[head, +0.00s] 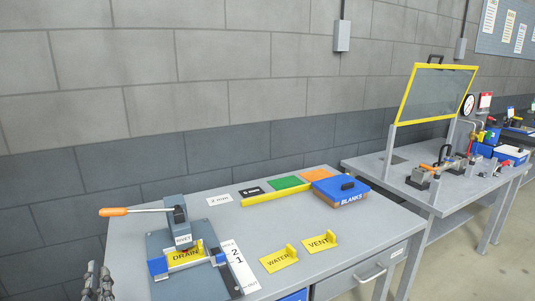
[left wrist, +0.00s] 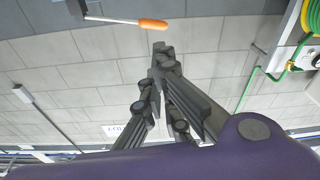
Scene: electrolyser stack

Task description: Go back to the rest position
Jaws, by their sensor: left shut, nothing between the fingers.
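My left gripper (head: 97,283) shows at the lower left of the head view, beside the left edge of the table, and is empty. Its fingers are shut in the left wrist view (left wrist: 160,50), with the wall behind them. The rivet press (head: 181,236) stands on the table to the right of the gripper, apart from it. Its orange-handled lever (head: 113,211) points left, and the orange handle also shows in the left wrist view (left wrist: 153,22). A yellow DRAIN plate (head: 186,257) lies in the press. My right gripper is not in view.
Yellow WATER (head: 279,260) and VENT (head: 320,243) pieces lie on the grey table (head: 230,226). A blue BLANKS box (head: 341,190) stands at its back right. A second table (head: 390,170) with a yellow-framed screen (head: 437,92) stands to the right.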

